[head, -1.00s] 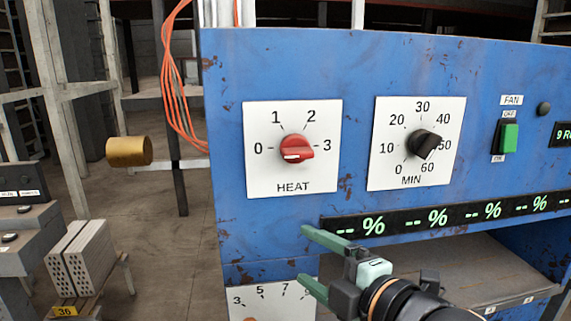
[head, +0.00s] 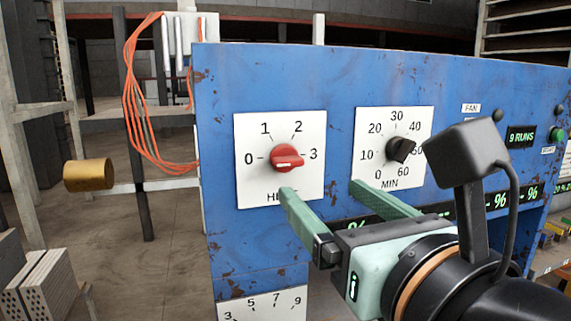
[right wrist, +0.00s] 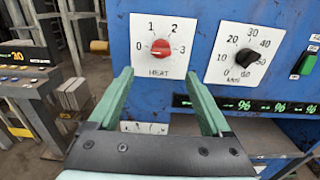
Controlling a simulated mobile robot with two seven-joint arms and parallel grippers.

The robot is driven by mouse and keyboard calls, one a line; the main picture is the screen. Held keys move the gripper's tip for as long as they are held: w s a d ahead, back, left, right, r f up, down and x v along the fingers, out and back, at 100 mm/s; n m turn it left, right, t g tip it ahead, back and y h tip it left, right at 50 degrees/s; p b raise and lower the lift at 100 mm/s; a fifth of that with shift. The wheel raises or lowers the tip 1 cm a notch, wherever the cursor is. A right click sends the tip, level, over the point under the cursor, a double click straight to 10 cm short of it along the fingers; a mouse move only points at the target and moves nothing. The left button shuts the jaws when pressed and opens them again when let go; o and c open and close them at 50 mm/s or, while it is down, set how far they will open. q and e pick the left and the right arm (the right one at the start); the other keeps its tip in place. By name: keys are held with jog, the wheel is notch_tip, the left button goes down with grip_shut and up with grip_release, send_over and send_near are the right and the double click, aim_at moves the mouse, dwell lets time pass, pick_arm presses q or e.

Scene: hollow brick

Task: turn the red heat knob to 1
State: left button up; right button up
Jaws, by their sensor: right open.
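The red heat knob (head: 286,157) sits on a white HEAT dial plate (head: 250,190) marked 0 to 3, on the blue panel. Its white mark lies on the left half of its grip and appears to point toward 0. The knob also shows in the right wrist view (right wrist: 160,48), above and between the fingertips. My right gripper (head: 320,189) is open and empty, with green fingers spread. In the head view it is below and right of the knob, apart from it, and one fingertip covers part of the HEAT label. My left gripper is not in view.
A black MIN knob (head: 400,149) is right of the heat dial. A green percent display (head: 500,199) runs below it. Another dial plate (head: 262,303) is lower down. Orange cables (head: 130,90) and a brass cylinder (head: 88,175) are left of the panel.

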aim_at(292, 161)
jog(key=p+x, duration=0.4)
jog(key=x, duration=0.8)
jog(key=shift+w+p, duration=0.25)
jog(key=shift+p, duration=0.1)
grip_shut()
